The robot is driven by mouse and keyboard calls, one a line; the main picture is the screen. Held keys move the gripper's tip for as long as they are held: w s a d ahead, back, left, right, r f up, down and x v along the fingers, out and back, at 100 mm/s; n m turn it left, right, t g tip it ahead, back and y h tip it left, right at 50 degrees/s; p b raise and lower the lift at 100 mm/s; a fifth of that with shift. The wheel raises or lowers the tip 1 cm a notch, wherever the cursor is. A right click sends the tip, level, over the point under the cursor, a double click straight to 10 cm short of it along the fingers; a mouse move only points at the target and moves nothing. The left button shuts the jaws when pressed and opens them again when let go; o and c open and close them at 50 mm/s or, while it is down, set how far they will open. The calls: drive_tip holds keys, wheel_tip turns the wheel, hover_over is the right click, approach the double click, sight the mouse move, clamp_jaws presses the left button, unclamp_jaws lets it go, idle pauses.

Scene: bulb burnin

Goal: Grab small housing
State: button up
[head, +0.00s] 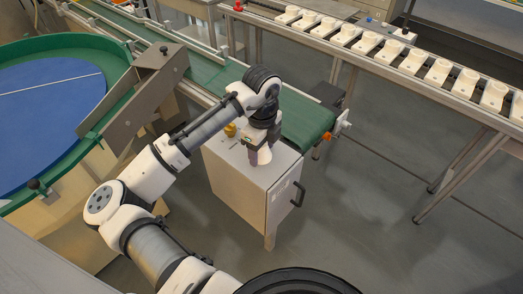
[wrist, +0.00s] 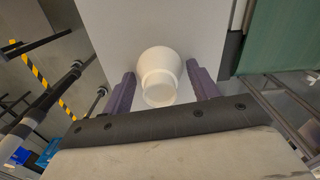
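A small white cup-shaped housing (wrist: 158,72) stands in the wrist view, wider at one end and narrowing to a round end towards the camera. My gripper (wrist: 162,70) has its two purple fingers on either side of it. The fingers look apart, with a narrow gap at the right; contact at the left is hard to tell. In the head view my gripper (head: 262,150) points down over the top of a light grey cabinet (head: 245,187). A whitish shape (head: 260,157) shows at its fingers there, partly hidden by them.
A small yellow-brass object (head: 230,129) is on the cabinet's back-left part. A green conveyor (head: 305,120) ends just behind the cabinet. A rail (head: 420,88) carries several white parts at the right. A blue round table (head: 45,110) with a green rim is at left.

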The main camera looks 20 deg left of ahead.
drive_tip(key=c, duration=0.6)
drive_tip(key=shift+r, duration=0.1)
